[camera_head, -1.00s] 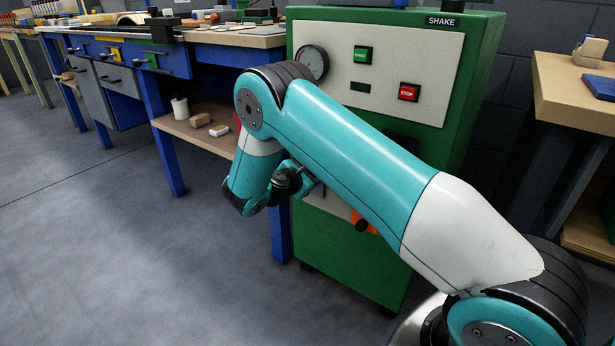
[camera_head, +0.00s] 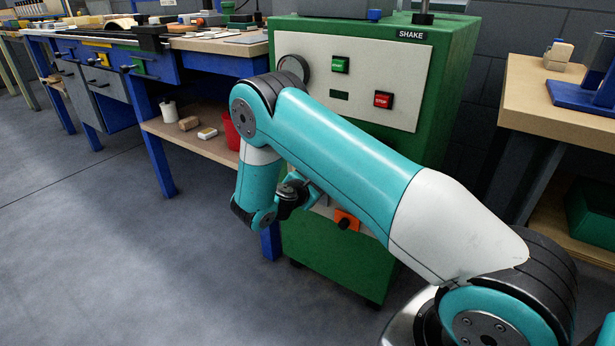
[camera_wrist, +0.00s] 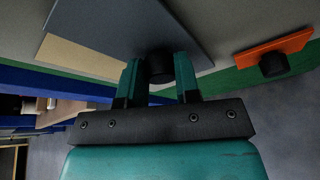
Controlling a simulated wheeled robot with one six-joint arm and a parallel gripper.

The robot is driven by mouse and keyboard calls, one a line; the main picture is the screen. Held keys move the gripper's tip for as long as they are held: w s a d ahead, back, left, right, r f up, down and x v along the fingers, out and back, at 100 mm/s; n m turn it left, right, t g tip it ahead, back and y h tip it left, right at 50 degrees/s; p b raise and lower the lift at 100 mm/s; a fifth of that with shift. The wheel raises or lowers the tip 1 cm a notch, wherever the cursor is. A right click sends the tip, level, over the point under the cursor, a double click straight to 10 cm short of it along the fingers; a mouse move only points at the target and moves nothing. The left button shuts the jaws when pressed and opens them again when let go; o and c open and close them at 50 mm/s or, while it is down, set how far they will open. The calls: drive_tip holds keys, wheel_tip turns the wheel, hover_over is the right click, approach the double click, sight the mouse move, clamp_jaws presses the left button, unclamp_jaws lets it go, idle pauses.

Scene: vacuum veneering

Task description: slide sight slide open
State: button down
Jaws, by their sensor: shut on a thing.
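In the wrist view, a flat grey plate (camera_wrist: 115,25), apparently the sight slide, carries a round black knob (camera_wrist: 160,66) and lies against the pale front panel of the green cabinet. My gripper (camera_wrist: 160,74) has one teal finger on each side of this knob and is shut on it. A cream strip (camera_wrist: 80,57) shows along one edge of the plate. In the head view my arm hides the plate and the fingertips, in front of the cabinet (camera_head: 330,262).
An orange plate with its own black knob (camera_wrist: 270,58) is beside the grey plate, apart from my gripper; it also shows in the head view (camera_head: 346,220). A blue-legged bench (camera_head: 160,165) stands left, with a red bucket (camera_head: 231,130) on its shelf. A wooden table (camera_head: 545,110) stands right. Floor at left is clear.

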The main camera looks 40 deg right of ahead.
drive_tip(key=shift+a, duration=0.35)
drive_tip(key=c, duration=1)
unclamp_jaws()
drive_tip(key=shift+d, duration=0.15)
drive_tip(key=shift+o, duration=0.9)
drive_tip(key=shift+d, duration=0.15)
drive_tip(key=shift+s, duration=0.1)
drive_tip(key=p+v, duration=0.4)
drive_tip(key=v, duration=1.3)
drive_tip(key=shift+a, duration=0.2)
drive_tip(key=shift+s, duration=0.15)
